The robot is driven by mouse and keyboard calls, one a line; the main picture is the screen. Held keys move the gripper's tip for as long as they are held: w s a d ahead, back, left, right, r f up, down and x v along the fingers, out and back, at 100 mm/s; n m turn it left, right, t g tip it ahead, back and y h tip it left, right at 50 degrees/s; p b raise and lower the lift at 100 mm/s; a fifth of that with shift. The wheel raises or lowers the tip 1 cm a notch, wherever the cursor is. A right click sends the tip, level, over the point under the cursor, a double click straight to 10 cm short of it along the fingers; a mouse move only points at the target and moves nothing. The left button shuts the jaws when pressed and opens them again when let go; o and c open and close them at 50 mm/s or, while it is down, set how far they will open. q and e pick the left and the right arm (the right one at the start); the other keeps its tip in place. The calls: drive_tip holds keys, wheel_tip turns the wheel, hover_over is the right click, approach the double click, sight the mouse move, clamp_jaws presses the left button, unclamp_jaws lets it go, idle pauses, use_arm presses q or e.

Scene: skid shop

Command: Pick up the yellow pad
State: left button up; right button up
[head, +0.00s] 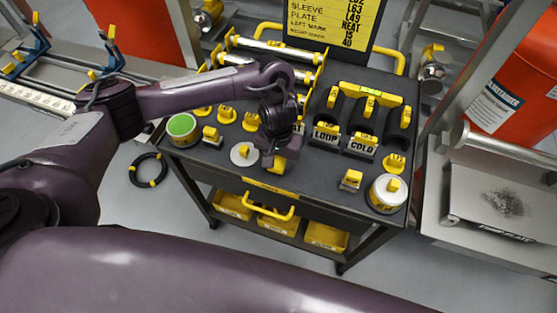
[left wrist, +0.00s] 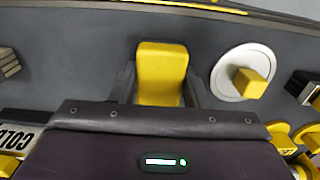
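The yellow pad (left wrist: 161,70) is a small rounded block near the front edge of the dark cart top. In the left wrist view it stands between the two dark fingers of my left gripper (left wrist: 160,86), with no clear gap on either side. Whether they grip it or only flank it cannot be told. In the head view my left gripper (head: 279,156) points down over the cart's front edge, and part of the yellow pad (head: 281,164) shows below it. The pad's lower part is hidden. My right gripper is not in view.
A white disc with a yellow block (head: 244,153) lies close to the left gripper. A green-topped tin (head: 182,127), a white-topped tin (head: 387,193), a small yellow-topped block (head: 350,180) and LOOP and COLD holders (head: 361,145) crowd the cart. A yellow handle (head: 268,208) juts from the front.

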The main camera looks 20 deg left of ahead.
sight(279, 158)
use_arm(q)
drive_tip(key=c, duration=0.4)
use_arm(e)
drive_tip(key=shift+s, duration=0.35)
